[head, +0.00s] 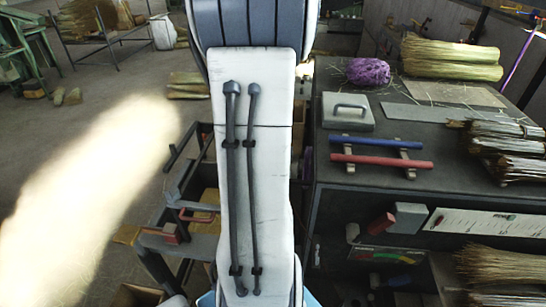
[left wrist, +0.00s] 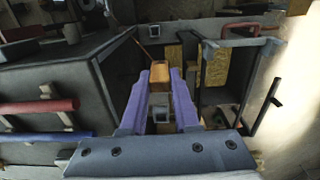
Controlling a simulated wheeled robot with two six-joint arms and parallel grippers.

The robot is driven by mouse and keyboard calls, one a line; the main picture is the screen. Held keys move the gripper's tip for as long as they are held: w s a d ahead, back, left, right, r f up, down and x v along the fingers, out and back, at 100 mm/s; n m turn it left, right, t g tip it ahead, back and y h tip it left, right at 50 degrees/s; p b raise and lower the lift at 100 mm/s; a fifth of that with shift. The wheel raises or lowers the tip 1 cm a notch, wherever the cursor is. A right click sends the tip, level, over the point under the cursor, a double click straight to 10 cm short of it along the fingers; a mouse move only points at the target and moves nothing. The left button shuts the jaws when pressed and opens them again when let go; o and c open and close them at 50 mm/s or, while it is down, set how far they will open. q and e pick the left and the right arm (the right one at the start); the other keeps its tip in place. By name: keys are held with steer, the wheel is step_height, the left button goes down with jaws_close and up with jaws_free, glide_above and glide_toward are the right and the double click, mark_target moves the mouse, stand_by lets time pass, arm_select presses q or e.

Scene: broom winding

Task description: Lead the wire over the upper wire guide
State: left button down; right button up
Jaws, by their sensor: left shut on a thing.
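In the left wrist view my left gripper (left wrist: 160,76), with two purple fingers, points away from the camera. Its fingertips are shut on a small orange-brown block (left wrist: 160,71). A thin brown line (left wrist: 144,50), possibly the wire, runs from near this block to the upper left. I cannot tell whether they are joined. A grey block (left wrist: 160,112) shows between the fingers, nearer the camera. I cannot pick out the upper wire guide with certainty in either view. Neither gripper can be made out in the head view, and my right gripper is not seen.
A dark workbench (head: 345,210) stands on the right, with a blue bar (head: 375,143), a red bar (head: 382,161), a grey handled block (head: 347,111), a purple bundle (head: 368,71) and straw bundles (head: 450,57). A dark frame with a red handle (head: 197,214) stands lower left.

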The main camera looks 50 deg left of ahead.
arm_select(q)
steer(key=w+a+p, duration=0.6)
steer(key=w+a, duration=0.1)
steer(key=a, duration=0.3)
step_height(320, 180, down, 7)
steer(key=b, duration=0.5)
steer(key=shift+d, duration=0.25)
